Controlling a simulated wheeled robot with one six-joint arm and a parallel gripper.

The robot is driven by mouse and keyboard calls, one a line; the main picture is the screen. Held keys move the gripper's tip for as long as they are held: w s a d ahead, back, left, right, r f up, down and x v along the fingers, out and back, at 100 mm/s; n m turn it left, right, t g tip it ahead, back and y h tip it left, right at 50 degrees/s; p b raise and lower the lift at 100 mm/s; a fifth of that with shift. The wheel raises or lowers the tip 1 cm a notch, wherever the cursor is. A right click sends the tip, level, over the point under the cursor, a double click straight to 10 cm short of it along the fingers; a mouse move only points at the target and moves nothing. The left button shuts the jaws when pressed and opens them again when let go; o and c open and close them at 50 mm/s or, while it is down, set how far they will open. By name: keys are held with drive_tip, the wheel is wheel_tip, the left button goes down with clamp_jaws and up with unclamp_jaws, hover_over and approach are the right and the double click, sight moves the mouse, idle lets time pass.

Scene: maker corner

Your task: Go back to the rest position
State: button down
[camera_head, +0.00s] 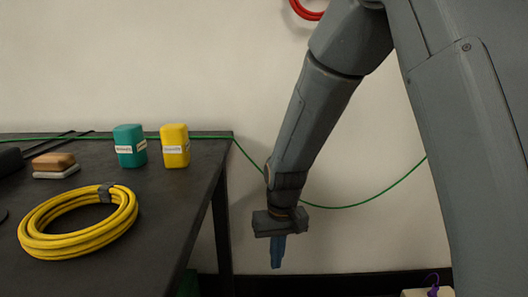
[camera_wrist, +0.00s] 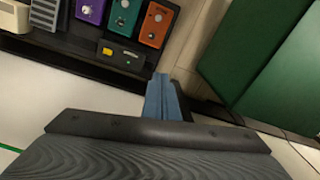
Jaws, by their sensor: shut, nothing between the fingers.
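My gripper (camera_head: 278,262) hangs at the end of my grey arm, pointing down, to the right of the dark table (camera_head: 150,235) and apart from it. Its blue fingers are shut with nothing between them. In the wrist view the shut fingers (camera_wrist: 161,82) show at the middle, in front of a dark shelf edge. I cannot tell their distance from it.
On the table are a coiled yellow hose (camera_head: 75,243), a teal box (camera_head: 130,146), a yellow box (camera_head: 174,146) and a brown block (camera_head: 53,161). A green cable (camera_head: 340,207) sags along the wall. The wrist view shows coloured boxes (camera_wrist: 123,17) and green panels (camera_wrist: 250,45).

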drive_tip(key=s+a+r+n, duration=0.1)
drive_tip(key=s+r, duration=0.4)
drive_tip(key=s, duration=0.4)
drive_tip(key=s+a+r+n+y, duration=0.1)
drive_tip(key=s+a+r, duration=0.1)
drive_tip(key=s+r, duration=0.45)
drive_tip(key=s+a+r+n, duration=0.15)
drive_tip(key=s+r, duration=0.25)
drive_tip(key=s, duration=0.6)
drive_tip(key=d+r+m+h+p, duration=0.1)
drive_tip(key=d+r+m+p, duration=0.2)
drive_tip(key=d+r+p, duration=0.7)
drive_tip(key=d+r+m+p, duration=0.3)
drive_tip(key=d+r+p, duration=0.7)
drive_tip(key=p, duration=1.7)
drive_tip(key=shift+s+d+r+h, duration=0.15)
drive_tip(key=shift+d+r+h, duration=0.2)
drive_tip(key=shift+r, duration=2.95)
